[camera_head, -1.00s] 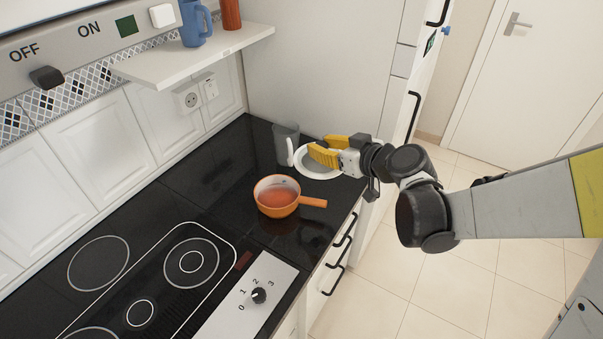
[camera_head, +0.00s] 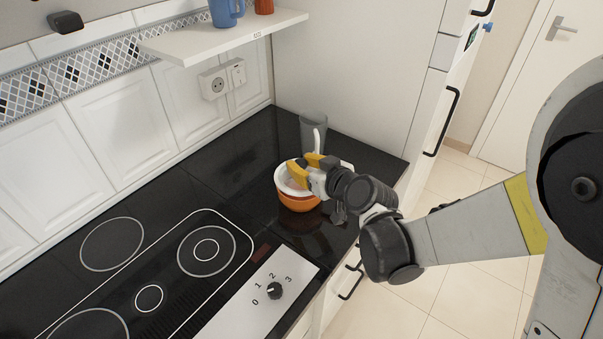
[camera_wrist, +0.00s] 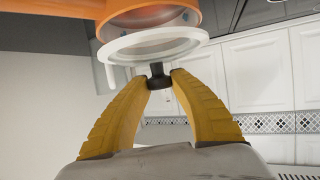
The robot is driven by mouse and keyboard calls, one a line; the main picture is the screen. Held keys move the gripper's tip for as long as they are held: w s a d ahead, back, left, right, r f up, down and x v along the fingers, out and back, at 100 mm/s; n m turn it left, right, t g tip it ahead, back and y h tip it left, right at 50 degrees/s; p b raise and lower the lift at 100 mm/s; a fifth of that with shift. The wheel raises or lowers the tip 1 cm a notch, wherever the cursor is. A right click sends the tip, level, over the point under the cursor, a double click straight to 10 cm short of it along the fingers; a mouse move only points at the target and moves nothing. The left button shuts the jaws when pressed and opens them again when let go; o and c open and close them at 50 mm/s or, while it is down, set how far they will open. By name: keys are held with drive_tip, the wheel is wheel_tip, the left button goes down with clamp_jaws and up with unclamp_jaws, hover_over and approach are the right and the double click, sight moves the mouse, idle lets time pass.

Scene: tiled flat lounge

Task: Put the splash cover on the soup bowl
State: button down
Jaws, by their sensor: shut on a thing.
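The splash cover (camera_head: 284,184) is a round, clear disc with a white rim. My gripper (camera_head: 303,172) is over the bowl, shut on the cover's dark knob. In the wrist view, my gripper's yellow fingers (camera_wrist: 160,80) pinch the knob and the cover (camera_wrist: 118,51) lies close against the bowl's opening (camera_wrist: 90,12). That view appears upside down. I cannot tell whether the rims touch.
A grey translucent cup (camera_head: 313,126) with a white handle stands just behind the bowl. The cooktop (camera_head: 150,275) with its knob panel is at the front left. A wall shelf (camera_head: 222,40) holds a blue mug (camera_head: 226,12). The black counter left of the bowl is clear.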

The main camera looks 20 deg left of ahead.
wheel_tip(320, 180, down, 2)
drive_tip(key=shift+f+b, duration=0.15)
drive_tip(key=shift+b, duration=0.2)
drive_tip(key=c, duration=1.2)
unclamp_jaws()
drive_tip(key=shift+r, duration=0.2)
drive_tip(key=s+d+r+m+h+p, duration=0.1)
drive_tip(key=s+d+r+m+h, duration=0.2)
drive_tip(key=s+d, duration=0.3)
drive_tip(key=s+d+r+m+g+h+p, duration=0.1)
drive_tip(key=s+d+r+m+h, duration=0.2)
drive_tip(key=d, duration=1.4)
drive_tip(key=s+d+r+m+g+h+p, duration=0.1)
drive_tip(key=s+d+r+m+h, duration=0.2)
drive_tip(key=s+d, duration=0.8)
drive_tip(key=shift+d+h+p, duration=0.25)
drive_tip(key=shift+h+p, duration=0.05)
drive_tip(key=shift+h, duration=0.1)
